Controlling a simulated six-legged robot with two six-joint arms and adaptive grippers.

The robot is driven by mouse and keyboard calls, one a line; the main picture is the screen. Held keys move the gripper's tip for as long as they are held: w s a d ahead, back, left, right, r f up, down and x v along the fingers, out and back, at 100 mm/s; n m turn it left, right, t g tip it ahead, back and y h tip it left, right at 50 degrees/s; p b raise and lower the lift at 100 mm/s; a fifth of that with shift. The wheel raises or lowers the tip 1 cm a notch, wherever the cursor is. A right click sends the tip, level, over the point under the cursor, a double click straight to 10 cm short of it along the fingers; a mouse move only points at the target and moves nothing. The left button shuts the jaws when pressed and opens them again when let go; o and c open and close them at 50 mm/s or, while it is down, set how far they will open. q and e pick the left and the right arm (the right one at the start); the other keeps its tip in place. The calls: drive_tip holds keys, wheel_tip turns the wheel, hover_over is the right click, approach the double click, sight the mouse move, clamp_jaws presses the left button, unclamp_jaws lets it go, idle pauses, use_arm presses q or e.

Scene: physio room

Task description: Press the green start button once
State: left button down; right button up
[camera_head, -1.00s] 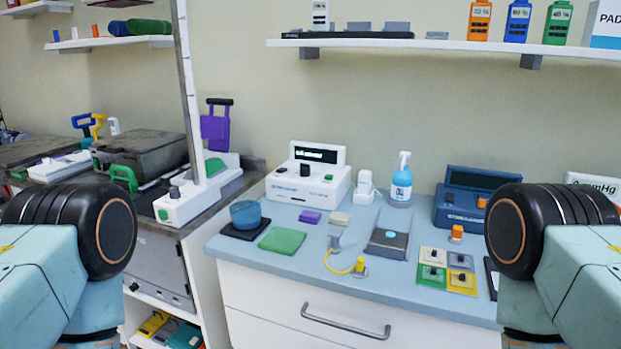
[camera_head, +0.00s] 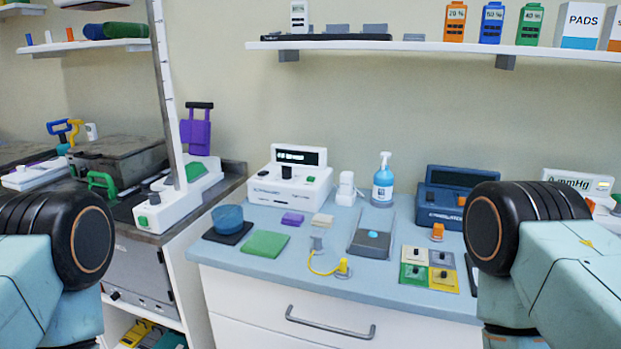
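Several green spots could be the start button, and I cannot read a start label on any of them. One green button (camera_head: 142,221) is on the front of the white base of the tall measuring post, at left. A white device (camera_head: 290,183) with a dark display and black knob stands at the back of the blue counter, with a small greenish spot on its front. A white mmHg unit (camera_head: 577,181) at far right shows a green part (camera_head: 617,198) at the picture edge. My two arms show at the lower left and lower right, but neither gripper is visible.
A wall shelf (camera_head: 430,46) hangs above. My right arm hides the counter's right end.

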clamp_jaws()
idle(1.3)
